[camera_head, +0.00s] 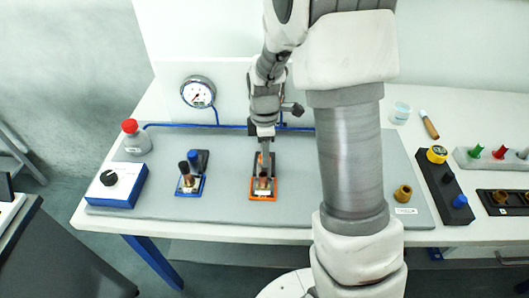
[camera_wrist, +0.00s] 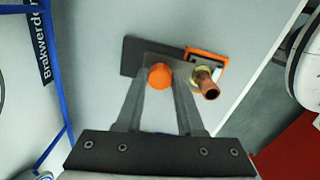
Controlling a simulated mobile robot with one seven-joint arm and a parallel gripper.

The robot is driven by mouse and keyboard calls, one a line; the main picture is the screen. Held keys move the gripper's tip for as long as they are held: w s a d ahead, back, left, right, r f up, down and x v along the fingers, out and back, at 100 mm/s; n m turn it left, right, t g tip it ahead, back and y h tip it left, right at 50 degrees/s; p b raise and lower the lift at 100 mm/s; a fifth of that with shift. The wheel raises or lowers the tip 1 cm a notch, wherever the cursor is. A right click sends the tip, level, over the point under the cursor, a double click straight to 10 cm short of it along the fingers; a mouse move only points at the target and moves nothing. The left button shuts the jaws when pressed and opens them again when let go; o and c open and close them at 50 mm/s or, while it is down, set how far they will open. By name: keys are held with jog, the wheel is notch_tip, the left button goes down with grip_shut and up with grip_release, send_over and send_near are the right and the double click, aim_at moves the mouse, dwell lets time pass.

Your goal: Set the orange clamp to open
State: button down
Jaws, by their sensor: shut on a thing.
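The orange clamp (camera_head: 263,195) stands on the grey board, on an orange-edged base, with a copper-coloured pipe piece (camera_head: 264,182) upright at its front. In the wrist view the orange base edge (camera_wrist: 207,54) and the copper pipe (camera_wrist: 207,86) lie right of the fingers. My gripper (camera_head: 263,148) comes down from behind onto the clamp. In the wrist view its two fingers are shut on the clamp's round orange handle end (camera_wrist: 160,76). The lower handle and the jaw are partly hidden, so the lever's exact angle is unclear.
A similar blue clamp (camera_head: 190,184) stands just left. Further left are a dial box (camera_head: 118,186) and a red-capped bottle (camera_head: 134,137). A gauge (camera_head: 198,92) with blue tubing stands behind. A brass fitting (camera_head: 403,193) and a black button box (camera_head: 445,187) are at right.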

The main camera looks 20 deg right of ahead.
dwell(0.5)
jog(key=shift+w+d, duration=0.2)
jog(key=shift+w, duration=0.45)
jog(key=shift+w+d, duration=0.2)
jog(key=shift+w, duration=0.45)
jog(key=shift+r, duration=0.1)
jog(key=c, duration=0.5)
grip_release()
notch_tip(320, 180, up, 17)
jog(key=shift+r+p, duration=0.15)
jog(key=shift+p, duration=0.2)
